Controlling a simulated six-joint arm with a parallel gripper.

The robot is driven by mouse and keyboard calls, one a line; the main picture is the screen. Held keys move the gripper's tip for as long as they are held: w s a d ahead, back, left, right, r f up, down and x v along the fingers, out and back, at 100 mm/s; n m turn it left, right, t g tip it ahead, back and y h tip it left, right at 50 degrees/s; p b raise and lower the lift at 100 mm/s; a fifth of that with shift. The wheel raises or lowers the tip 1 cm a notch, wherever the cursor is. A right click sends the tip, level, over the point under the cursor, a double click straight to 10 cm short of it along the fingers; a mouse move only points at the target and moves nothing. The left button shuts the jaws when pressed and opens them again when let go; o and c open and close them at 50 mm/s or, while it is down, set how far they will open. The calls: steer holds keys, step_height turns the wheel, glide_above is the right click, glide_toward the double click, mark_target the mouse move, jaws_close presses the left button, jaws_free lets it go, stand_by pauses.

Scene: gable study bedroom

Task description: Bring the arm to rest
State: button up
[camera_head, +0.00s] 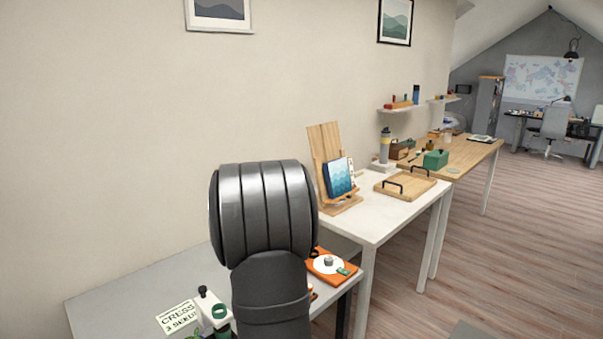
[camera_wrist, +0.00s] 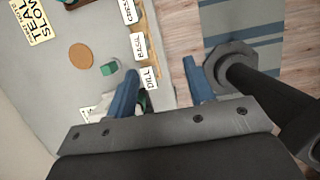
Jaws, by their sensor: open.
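In the wrist view my gripper (camera_wrist: 163,80) is open. Its two blue fingers stand wide apart with nothing held between them. The edge of a grey table (camera_wrist: 65,70) and the wood floor (camera_wrist: 172,35) show beyond the fingers. In the head view my dark arm rises in front of the grey table (camera_head: 120,290), and the gripper itself cannot be made out there.
On the grey table are a green block (camera_wrist: 108,69), a round cork disc (camera_wrist: 80,55), several name labels (camera_wrist: 150,79) and a lettered card (camera_wrist: 32,20). An orange board (camera_head: 345,278) lies right of my arm. A white table (camera_head: 375,225) with a wooden tray (camera_head: 408,190) stands beyond.

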steer(key=s+a+r, duration=0.2)
steer(key=a+r, duration=0.2)
steer(key=a, duration=0.2)
steer(key=a+f, duration=0.2)
steer(key=a, duration=0.1)
steer(key=w+a+f, duration=0.1)
steer(key=a+f, duration=0.1)
steer(key=a, duration=0.1)
steer(key=w+a+f, duration=0.1)
steer(key=a+f, duration=0.2)
steer(key=a, duration=0.1)
steer(key=shift+o, duration=0.4)
stand_by(0.6)
